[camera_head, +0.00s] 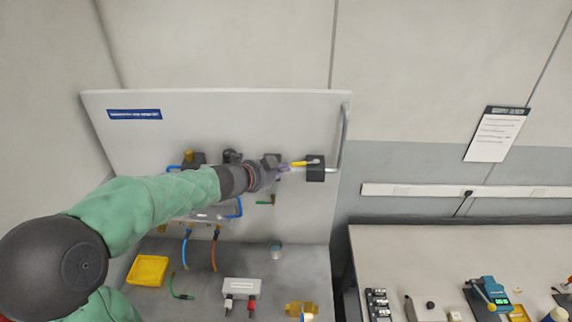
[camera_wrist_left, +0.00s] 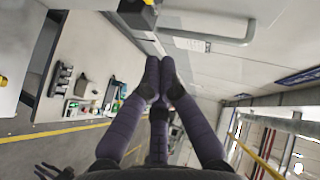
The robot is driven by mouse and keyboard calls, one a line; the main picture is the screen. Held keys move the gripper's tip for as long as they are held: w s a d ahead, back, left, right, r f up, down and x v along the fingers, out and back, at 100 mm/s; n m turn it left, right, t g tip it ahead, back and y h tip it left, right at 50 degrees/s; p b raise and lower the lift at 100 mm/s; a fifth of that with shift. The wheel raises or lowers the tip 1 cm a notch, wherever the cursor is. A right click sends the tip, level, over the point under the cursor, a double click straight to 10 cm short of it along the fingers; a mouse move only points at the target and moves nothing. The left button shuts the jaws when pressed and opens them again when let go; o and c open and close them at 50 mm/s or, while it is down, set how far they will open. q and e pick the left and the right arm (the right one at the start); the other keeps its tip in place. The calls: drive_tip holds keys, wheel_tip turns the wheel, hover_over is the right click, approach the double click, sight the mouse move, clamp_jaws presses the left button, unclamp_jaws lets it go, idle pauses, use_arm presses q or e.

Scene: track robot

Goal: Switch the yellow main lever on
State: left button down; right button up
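The yellow main lever (camera_head: 298,164) sticks out to the left from a black box (camera_head: 315,170) on the upright panel. It lies roughly level in the head view. My left gripper (camera_head: 282,169) is at the lever's left end; the head view does not show whether they touch. In the left wrist view, the left gripper's purple fingers (camera_wrist_left: 159,66) are together at the tips, with nothing visible between them. The black box (camera_wrist_left: 138,14) is beyond them at the top edge, with a bit of yellow (camera_wrist_left: 149,2). A dark claw-like shape (camera_wrist_left: 52,172) at lower left may be my right gripper.
The panel (camera_head: 230,110) carries other fittings and hoses, partly hidden by my left arm. A yellow tray (camera_head: 148,270) and a white connector block (camera_head: 241,289) lie on the bench below. A second bench (camera_head: 440,250) stands right.

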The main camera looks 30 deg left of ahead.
sight(296, 164)
use_arm(q)
drive_tip(key=x, duration=0.3)
drive_tip(key=a+x, duration=0.1)
drive_tip(key=x, duration=0.3)
drive_tip(key=f+b+x, duration=0.1)
drive_tip(key=x, duration=0.2)
drive_tip(key=shift+w+a+f, duration=0.2)
drive_tip(key=shift+w+a, duration=0.05)
drive_tip(key=shift+a, duration=0.1)
drive_tip(key=shift+w+a+f, duration=0.3)
drive_tip(key=shift+w+a, duration=0.05)
drive_tip(key=shift+a, duration=0.05)
